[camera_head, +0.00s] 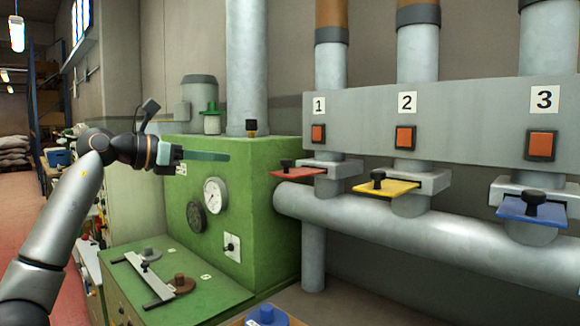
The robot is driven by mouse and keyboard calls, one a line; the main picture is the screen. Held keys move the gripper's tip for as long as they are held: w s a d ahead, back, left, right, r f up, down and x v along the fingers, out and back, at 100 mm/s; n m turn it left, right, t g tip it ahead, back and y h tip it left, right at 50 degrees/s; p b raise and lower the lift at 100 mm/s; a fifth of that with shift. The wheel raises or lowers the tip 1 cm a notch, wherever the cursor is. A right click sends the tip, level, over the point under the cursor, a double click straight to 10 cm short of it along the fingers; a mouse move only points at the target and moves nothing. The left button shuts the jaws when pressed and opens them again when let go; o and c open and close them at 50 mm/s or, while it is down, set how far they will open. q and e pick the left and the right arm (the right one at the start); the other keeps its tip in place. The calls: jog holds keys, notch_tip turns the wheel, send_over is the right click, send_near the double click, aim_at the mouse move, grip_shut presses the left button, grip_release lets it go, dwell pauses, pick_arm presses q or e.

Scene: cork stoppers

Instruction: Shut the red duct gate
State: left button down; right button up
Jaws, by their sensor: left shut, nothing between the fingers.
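The red duct gate (302,174) is a flat red plate with a black knob on top. It sticks out to the front left of the grey bracket below the panel marked 1. My right gripper is not in view.
A yellow gate (385,187) and a blue gate (532,208) stick out under panels 2 and 3. A thick grey pipe (420,240) runs below the gates. The green machine (255,205) with gauges stands left of the red gate, with a black-topped fitting (251,127) on top.

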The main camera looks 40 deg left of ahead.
aim_at(282, 162)
pick_arm(q)
jog(key=p+x, duration=0.5)
jog(key=x, duration=0.7)
jog(key=shift+w, duration=0.3)
jog(key=shift+w+d+f, duration=0.15)
jog(key=shift+w+f, duration=0.05)
jog(key=shift+w, duration=0.25)
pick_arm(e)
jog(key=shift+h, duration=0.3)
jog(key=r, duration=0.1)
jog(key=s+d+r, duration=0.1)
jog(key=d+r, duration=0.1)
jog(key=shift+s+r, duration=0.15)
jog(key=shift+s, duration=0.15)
